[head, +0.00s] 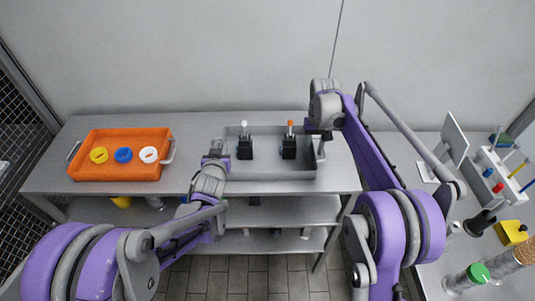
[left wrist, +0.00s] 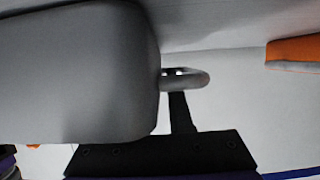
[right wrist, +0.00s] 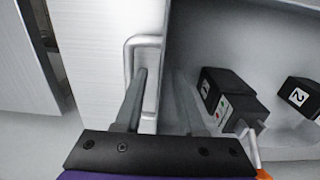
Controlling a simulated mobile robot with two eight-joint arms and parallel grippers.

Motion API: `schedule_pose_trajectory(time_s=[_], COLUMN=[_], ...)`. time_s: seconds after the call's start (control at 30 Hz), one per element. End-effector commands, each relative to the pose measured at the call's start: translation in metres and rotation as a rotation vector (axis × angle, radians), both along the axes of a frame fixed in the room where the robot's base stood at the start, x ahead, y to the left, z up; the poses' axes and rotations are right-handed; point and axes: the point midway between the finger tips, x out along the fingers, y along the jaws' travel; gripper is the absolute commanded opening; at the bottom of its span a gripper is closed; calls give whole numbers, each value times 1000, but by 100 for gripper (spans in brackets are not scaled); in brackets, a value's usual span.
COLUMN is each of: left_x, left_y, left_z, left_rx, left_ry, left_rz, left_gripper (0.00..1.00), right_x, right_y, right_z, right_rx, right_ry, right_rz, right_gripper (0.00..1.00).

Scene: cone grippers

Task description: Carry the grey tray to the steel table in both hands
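The grey tray (head: 270,172) rests on a grey metal-looking table with shelves (head: 95,196); I cannot tell whether this is the steel table. Two black boxes with levers, one white-tipped (head: 245,150) and one orange-tipped (head: 289,149), stand in it. My left gripper (head: 217,150) is at the tray's left end. In the left wrist view its fingers (left wrist: 181,100) appear together at the grey handle (left wrist: 200,80), seemingly closed on it. My right gripper (right wrist: 160,85) is open at the right handle (right wrist: 143,41), fingers apart; I see no grip on it.
An orange tray (head: 121,174) with yellow, blue and white rings stands on the table to the left. A counter (head: 432,245) at the right holds a screen (head: 455,137), a rack, jars and a yellow block (head: 511,232). A wall stands close behind the table.

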Motion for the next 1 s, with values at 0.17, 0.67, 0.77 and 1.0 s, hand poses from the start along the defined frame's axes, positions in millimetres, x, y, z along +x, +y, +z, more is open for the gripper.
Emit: schedule_pose_trajectory(time_s=[0.17,0.67,0.77,1.0], left_x=[0,0,0,0], left_y=[0,0,0,0], left_z=[0,0,0,0], left_rx=[0,0,0,0], left_ry=[0,0,0,0], left_rz=[0,0,0,0], left_gripper=[0,0,0,0], right_x=[0,0,0,0], right_y=[0,0,0,0], right_z=[0,0,0,0], right_rx=[0,0,0,0], right_ry=[0,0,0,0], right_rz=[0,0,0,0], right_gripper=[14,0,0,0])
